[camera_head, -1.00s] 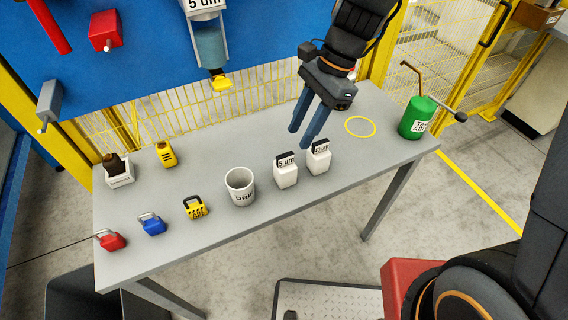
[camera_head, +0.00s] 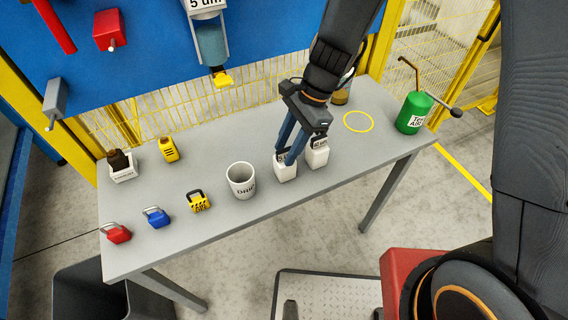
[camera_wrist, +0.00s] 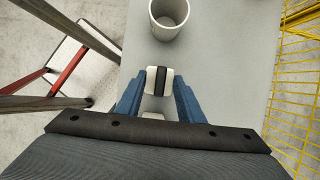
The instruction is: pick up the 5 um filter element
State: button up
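The 5 um filter element (camera_head: 286,172) is a white block with a dark handle on top, standing on the grey table right of the mug. A similar white element (camera_head: 317,157) stands just right of it; its label is hard to read. My gripper (camera_head: 284,153) points down at the 5 um element, its blue fingers hiding part of its top and label. In the wrist view, the white block with a black strip (camera_wrist: 159,80) lies between the tips of the two fingers, which look apart, one on each side. Contact is not clear.
A white mug (camera_head: 241,180) stands close left of the 5 um element. Yellow (camera_head: 199,202), blue (camera_head: 157,217) and red (camera_head: 118,233) padlocks lie further left. A green oil can (camera_head: 413,113) stands at the right end, beyond a yellow ring (camera_head: 358,121).

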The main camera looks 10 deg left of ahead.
jog(key=shift+c, duration=0.2)
grip_shut()
